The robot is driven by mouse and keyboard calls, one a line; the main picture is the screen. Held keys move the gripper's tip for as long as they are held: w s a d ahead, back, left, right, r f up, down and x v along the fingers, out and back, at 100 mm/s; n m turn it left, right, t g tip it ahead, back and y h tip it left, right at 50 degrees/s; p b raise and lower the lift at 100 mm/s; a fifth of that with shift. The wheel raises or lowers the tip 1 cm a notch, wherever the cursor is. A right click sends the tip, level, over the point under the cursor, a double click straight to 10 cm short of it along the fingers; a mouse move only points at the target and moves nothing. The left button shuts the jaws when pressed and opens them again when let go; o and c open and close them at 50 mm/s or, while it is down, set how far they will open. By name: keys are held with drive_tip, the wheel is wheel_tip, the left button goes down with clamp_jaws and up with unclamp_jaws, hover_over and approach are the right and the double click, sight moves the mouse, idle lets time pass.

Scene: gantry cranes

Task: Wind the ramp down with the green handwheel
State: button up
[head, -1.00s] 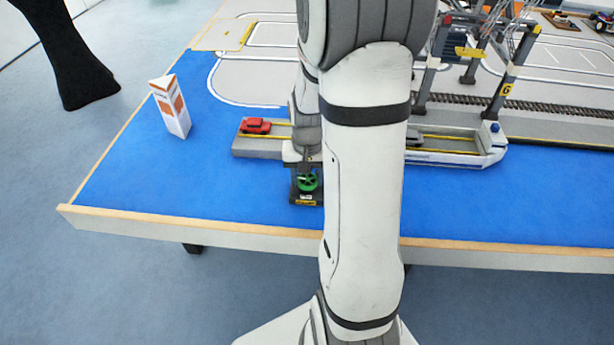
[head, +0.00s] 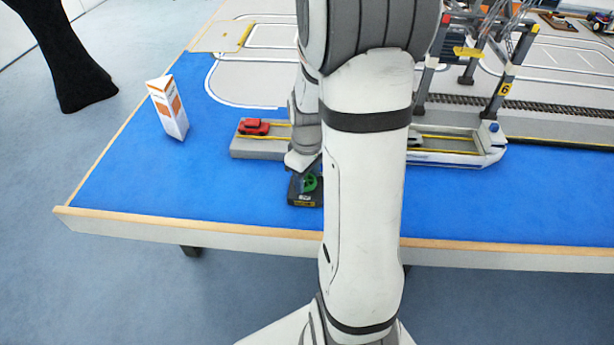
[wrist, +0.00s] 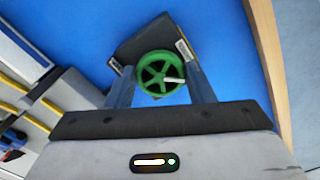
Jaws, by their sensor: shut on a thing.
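The green handwheel (head: 311,183) sits on a small black box (head: 304,198) near the front of the blue table; the wheel also shows in the wrist view (wrist: 148,88). My gripper (wrist: 161,84) is over it, with one finger on each side of the rim, shut on the wheel. In the wrist view the black box looks turned relative to my gripper, and a pale knob stands on the wheel. A flat panel with a yellow edge (head: 222,37) lies at the back left; I cannot tell whether it is the ramp. My arm hides the middle of the head view.
A grey deck (head: 262,146) with a red car (head: 253,127) lies behind the handwheel, and a white boat end (head: 487,145) shows right of my arm. A crane (head: 497,85) stands behind it. An orange-and-white block (head: 169,108) stands left. The blue front strip is clear.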

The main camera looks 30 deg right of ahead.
sight(308, 179)
drive_tip(key=n, duration=0.4)
drive_tip(key=shift+w+d+n, duration=0.1)
drive_tip(key=shift+w+n, duration=0.05)
drive_tip(key=shift+n, duration=2.05)
drive_tip(key=o, duration=1)
drive_tip(key=shift+r, duration=0.15)
wheel_tip(308, 179, up, 8)
drive_tip(key=shift+f, duration=0.2)
